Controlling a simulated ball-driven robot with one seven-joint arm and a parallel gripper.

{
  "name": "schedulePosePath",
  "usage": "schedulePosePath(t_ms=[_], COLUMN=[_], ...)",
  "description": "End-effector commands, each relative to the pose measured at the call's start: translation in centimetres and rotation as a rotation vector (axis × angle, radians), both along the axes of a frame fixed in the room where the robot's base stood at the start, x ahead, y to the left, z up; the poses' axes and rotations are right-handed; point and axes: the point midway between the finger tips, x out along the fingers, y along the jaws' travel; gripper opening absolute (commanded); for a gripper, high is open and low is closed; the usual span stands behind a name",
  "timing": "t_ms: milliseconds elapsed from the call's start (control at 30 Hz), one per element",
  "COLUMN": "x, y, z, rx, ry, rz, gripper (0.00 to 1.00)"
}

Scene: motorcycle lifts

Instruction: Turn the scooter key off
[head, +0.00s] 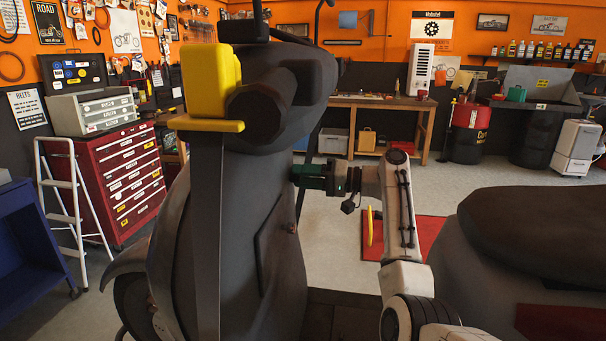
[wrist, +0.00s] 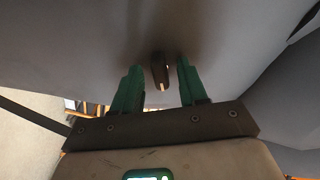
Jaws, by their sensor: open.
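The scooter's dark grey front body (head: 232,235) stands upright in the middle of the head view. My gripper (head: 297,174) reaches it from the right, with its green fingertips at the inner panel. In the wrist view my gripper (wrist: 158,64) is open. A small brown key (wrist: 160,72) stands out from the grey panel between the two fingers, nearer the right one. Gaps show on both sides of it, so the fingers look apart from it. In the head view the key is hidden behind my gripper.
The scooter's dark seat (head: 535,228) is at the right, close to my arm. A small knob (head: 292,228) sits lower on the panel. A red tool cabinet (head: 120,180) and a stepladder (head: 68,215) stand at the left. A wooden workbench (head: 385,104) is behind.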

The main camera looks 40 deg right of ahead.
Motion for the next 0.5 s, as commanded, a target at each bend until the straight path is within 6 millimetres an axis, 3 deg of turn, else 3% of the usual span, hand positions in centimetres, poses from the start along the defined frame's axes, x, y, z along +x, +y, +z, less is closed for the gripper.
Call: schedulePosePath(t_ms=[333,500], x=[0.26,0.26], y=[0.23,0.22], z=[-0.05,-0.05], rx=[0.0,0.0], ry=[0.0,0.0], rz=[0.001,0.001], gripper=[0.42,0.25])
